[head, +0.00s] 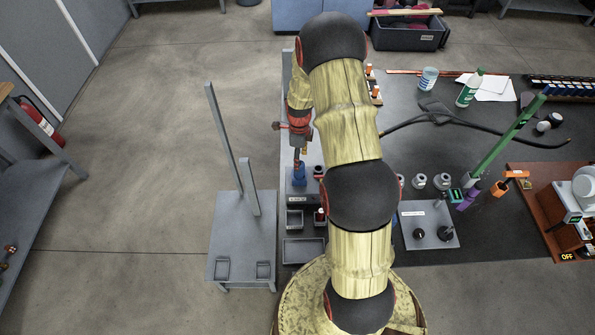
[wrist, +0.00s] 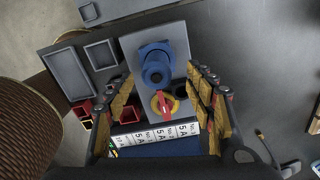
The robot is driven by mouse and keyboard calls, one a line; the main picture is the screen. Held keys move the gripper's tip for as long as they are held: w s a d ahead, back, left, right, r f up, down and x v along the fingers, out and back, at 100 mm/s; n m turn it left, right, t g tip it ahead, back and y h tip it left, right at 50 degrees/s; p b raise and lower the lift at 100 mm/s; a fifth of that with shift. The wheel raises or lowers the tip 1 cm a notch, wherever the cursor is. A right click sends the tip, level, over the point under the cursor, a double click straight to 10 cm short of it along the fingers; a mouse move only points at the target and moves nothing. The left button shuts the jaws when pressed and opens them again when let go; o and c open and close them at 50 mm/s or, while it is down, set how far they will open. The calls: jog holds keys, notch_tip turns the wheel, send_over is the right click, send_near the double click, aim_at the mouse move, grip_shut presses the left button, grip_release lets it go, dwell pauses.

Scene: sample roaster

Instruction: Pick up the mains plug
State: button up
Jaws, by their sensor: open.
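A blue, round-bodied fitting (wrist: 155,67), which looks like the mains plug in its socket, stands on a grey panel in the wrist view. It also shows in the head view as a small blue shape (head: 299,174). I cannot tell plug from socket. My gripper (wrist: 162,80) is open, its fingers on either side of the lower part of this fitting in the picture, with nothing held. In the head view my gripper (head: 297,152) is above the blue shape, partly hidden by my arm. Height and contact cannot be told.
A red and yellow rotary switch (wrist: 165,104) sits just below the blue fitting, near the fingers. Grey trays (wrist: 68,74) lie to the left. A row of "5 A" labels (wrist: 160,133) is below. A grey upright stand (head: 242,235) is left of the bench in the head view.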

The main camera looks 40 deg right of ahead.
jog(key=f, duration=0.7)
jog(key=shift+s+b, duration=0.3)
jog(key=shift+b, duration=0.05)
jog(key=shift+a+r, duration=0.1)
jog(key=shift+c, duration=0.6)
jog(key=c, duration=1.3)
